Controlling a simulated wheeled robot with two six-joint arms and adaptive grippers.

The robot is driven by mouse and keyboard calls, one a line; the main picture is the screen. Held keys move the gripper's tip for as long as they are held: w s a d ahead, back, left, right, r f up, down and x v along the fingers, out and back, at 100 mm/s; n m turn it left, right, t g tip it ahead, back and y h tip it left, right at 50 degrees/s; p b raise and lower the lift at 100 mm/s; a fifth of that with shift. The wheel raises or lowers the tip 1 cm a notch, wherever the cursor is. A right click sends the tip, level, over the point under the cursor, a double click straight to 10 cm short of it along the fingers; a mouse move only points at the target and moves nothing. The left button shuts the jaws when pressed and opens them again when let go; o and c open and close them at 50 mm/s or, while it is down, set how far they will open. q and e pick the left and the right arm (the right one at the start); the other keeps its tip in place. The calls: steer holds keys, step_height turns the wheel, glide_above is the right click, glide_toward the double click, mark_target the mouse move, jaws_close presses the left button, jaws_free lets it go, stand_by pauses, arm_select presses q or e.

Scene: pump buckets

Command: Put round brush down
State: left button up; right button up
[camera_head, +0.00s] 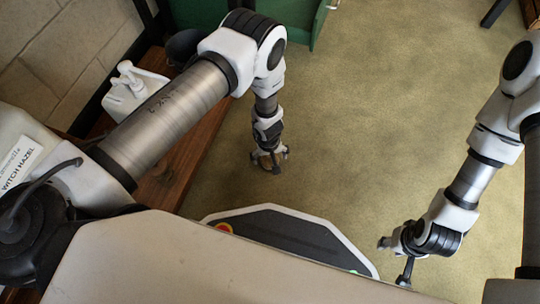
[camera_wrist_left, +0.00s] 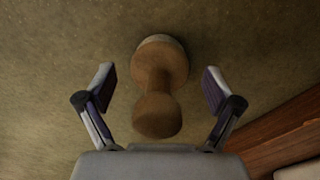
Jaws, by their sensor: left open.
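The round brush (camera_wrist_left: 160,82) is brown and wooden, with a rounded knob nearest the camera and a wider round head with a pale rim beyond it. In the left wrist view it lies between the spread fingers of my left gripper (camera_wrist_left: 159,92), with a gap on both sides. In the head view my left gripper (camera_head: 268,162) points down over the floor, and only a small brown bit of the brush shows among its fingers. Whether the brush touches the floor is unclear. My right gripper (camera_head: 394,262) is at the lower right, fingers spread, with nothing seen in it.
A brown wooden bench (camera_head: 190,160) runs along the left under my left arm. A white pump container (camera_head: 133,88) and a dark bucket (camera_head: 184,46) stand on it. A green panel (camera_head: 305,22) is at the top. The olive floor (camera_head: 400,110) between my arms is clear.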

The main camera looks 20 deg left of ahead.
arm_select(q)
step_height(320, 180, up, 11)
steer(key=p, duration=1)
steer(key=shift+a+p, duration=0.15)
steer(key=shift+p, duration=0.2)
steer(key=shift+f, duration=0.1)
